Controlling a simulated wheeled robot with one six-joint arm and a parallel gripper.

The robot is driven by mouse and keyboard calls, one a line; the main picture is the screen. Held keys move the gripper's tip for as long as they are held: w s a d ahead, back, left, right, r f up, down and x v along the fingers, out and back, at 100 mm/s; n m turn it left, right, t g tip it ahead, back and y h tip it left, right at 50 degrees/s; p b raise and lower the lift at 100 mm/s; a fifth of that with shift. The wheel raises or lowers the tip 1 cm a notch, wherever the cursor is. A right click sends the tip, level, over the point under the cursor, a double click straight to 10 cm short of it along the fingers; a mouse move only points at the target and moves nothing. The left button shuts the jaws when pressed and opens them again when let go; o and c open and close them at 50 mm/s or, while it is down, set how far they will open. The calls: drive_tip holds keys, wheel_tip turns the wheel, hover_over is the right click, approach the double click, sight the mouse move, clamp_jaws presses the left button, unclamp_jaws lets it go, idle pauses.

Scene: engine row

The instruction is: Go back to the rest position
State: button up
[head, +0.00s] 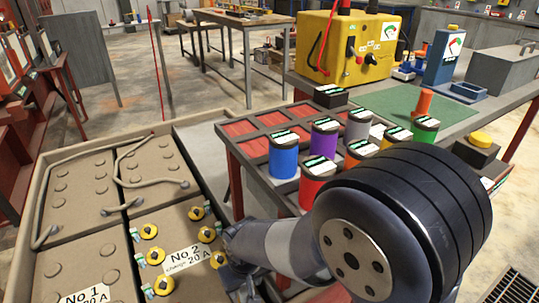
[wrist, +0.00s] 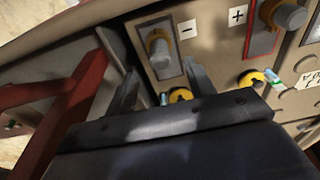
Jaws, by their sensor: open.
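My gripper (wrist: 155,72) shows in the wrist view with its two grey fingers apart and nothing held between them. A grey terminal post (wrist: 160,52) beside a minus label stands just beyond the gap; I cannot tell whether a finger touches it. In the head view my arm reaches from the lower right to the battery marked No.2 (head: 182,259), and the fingers are hidden there.
The No.1 battery (head: 72,271) is beside No.2 in a beige tray (head: 46,184). A rack (head: 236,129) with several coloured cans stands close to my arm. A yellow charger (head: 348,45) is behind it. Open floor lies at the back left.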

sight(245, 292)
drive_tip(key=f, duration=0.2)
drive_tip(key=f+b, duration=0.1)
drive_tip(key=f, duration=0.1)
drive_tip(key=f+b, duration=0.1)
drive_tip(key=shift+w+a+f, duration=0.2)
drive_tip(key=shift+w+f, duration=0.1)
drive_tip(key=shift+f, duration=0.1)
wheel_tip(245, 292, up, 2)
drive_tip(key=shift+w+p, duration=0.1)
drive_tip(key=shift+p, duration=0.7)
drive_tip(key=shift+r+p, duration=0.45)
drive_tip(key=shift+r, duration=0.25)
drive_tip(key=shift+f, duration=0.15)
